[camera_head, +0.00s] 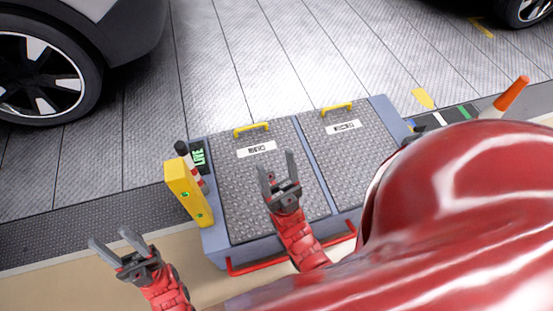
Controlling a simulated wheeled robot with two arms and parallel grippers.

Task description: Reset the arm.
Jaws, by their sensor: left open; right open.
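My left gripper (111,237) is at the lower left, open and empty, over the beige floor in front of the workbench-like box. My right gripper (277,162) is open and empty, pointing up in the picture above the left hatch plate of the grey-blue box (318,165). Nothing is between the fingers of either gripper. The lower right of the view is covered by a large glossy red surface, which hides the right end of the box.
Yellow handles (251,128) (337,107) stand on the two hatch plates. A yellow post (188,193) and a dark green-lit display marked LIVE (198,157) are at the box's left. A red bar (290,253) runs along its front. An orange-tipped white object (506,97) is at right; cars stand behind.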

